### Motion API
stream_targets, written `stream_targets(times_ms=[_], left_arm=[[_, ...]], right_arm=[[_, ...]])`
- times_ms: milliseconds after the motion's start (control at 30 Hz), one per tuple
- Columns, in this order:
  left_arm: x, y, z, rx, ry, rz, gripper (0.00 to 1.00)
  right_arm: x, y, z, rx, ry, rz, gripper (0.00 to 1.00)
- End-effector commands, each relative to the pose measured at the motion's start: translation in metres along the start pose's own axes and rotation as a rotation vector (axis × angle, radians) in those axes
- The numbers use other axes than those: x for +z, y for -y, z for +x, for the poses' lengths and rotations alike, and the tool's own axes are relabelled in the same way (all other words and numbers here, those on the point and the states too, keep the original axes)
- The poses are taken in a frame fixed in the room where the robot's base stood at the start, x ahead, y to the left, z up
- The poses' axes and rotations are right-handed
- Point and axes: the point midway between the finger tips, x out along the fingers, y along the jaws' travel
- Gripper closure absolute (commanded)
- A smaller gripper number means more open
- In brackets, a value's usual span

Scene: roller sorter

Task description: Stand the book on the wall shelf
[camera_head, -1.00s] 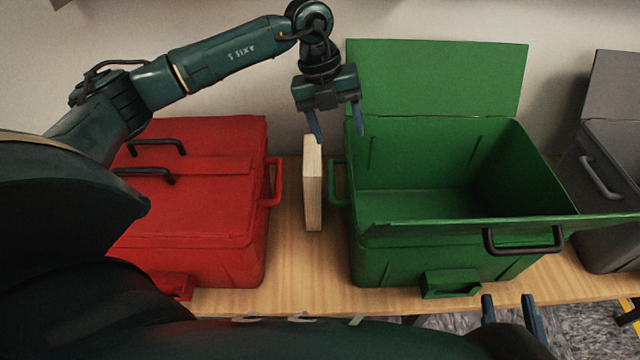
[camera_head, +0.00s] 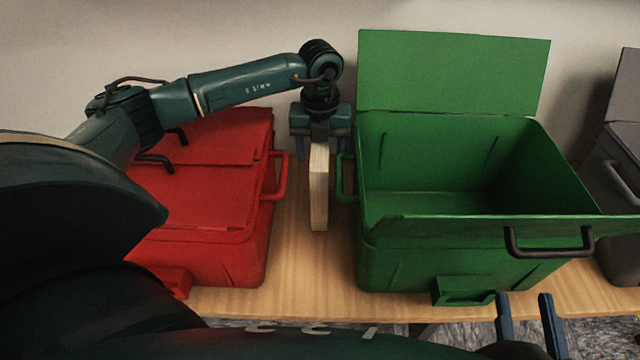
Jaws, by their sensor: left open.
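The book (camera_head: 319,190) is a pale, wood-coloured upright slab standing on the wooden bench between the red and green bins. My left gripper (camera_head: 321,155) is open right behind and above the book's top end, pointing down. One blue finger shows left of the book; the other is mostly hidden. I cannot tell whether the fingers touch the book. My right gripper (camera_head: 525,315) shows only as two blue fingers, spread apart, at the bottom right, empty. The wall shelf is not clearly visible.
A closed red bin (camera_head: 200,215) stands left of the book. An open green bin (camera_head: 440,260) stands close on its right, its lid raised at the back. A grey bin (camera_head: 622,210) is at the right edge. Bare bench (camera_head: 310,270) lies in front of the book.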

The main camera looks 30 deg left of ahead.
Motion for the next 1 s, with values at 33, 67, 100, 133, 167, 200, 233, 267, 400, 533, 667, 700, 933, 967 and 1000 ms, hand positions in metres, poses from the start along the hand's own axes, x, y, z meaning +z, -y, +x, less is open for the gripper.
stream_targets(times_ms=[33,67,100,133,167,200,233,267,400,533,667,700,933,967,1000], left_arm=[[0.0,0.0,0.013,0.001,-0.002,0.0,0.4],[0.001,-0.001,0.018,0.002,-0.002,-0.001,0.4],[0.001,-0.001,0.025,0.002,-0.002,-0.001,0.4],[0.001,-0.001,0.029,0.002,-0.002,-0.001,0.4],[0.001,-0.001,0.032,0.001,-0.002,-0.001,0.4],[0.001,-0.001,0.036,0.001,-0.001,0.0,0.4],[0.001,-0.001,0.038,0.001,-0.001,0.0,0.4],[0.001,-0.001,0.039,0.001,-0.001,0.0,0.4],[0.001,-0.001,0.037,0.001,0.0,0.001,0.4],[0.001,-0.001,0.037,0.001,0.0,0.0,0.47],[0.001,-0.001,0.037,0.0,0.0,0.0,0.57],[0.001,-0.001,0.037,0.0,0.0,0.0,0.6],[0.001,-0.001,0.037,0.0,0.0,0.0,0.79],[0.001,-0.001,0.037,0.0,0.0,0.0,0.82],[0.001,-0.001,0.037,0.0,0.0,0.0,0.85]], right_arm=[[0.006,0.001,-0.001,-0.001,-0.003,0.008,0.64],[0.007,0.002,-0.001,-0.001,-0.003,0.014,0.64],[0.009,0.002,-0.001,-0.001,-0.004,0.024,0.64],[0.009,0.003,-0.001,-0.002,-0.005,0.031,0.64],[0.009,0.003,0.0,-0.004,-0.007,0.037,0.64],[0.007,0.004,0.0,-0.006,-0.012,0.042,0.64],[0.005,0.004,0.001,-0.007,-0.017,0.045,0.64],[0.002,0.004,0.002,-0.009,-0.022,0.047,0.64],[-0.006,0.003,0.005,-0.01,-0.039,0.046,0.64],[-0.005,0.003,0.005,-0.01,-0.038,0.045,0.64],[-0.004,0.003,0.004,-0.01,-0.035,0.043,0.64],[-0.004,0.003,0.004,-0.01,-0.034,0.043,0.64],[-0.002,0.003,0.003,-0.009,-0.031,0.042,0.64],[-0.002,0.003,0.003,-0.009,-0.031,0.042,0.64],[-0.002,0.003,0.003,-0.009,-0.03,0.042,0.64]])
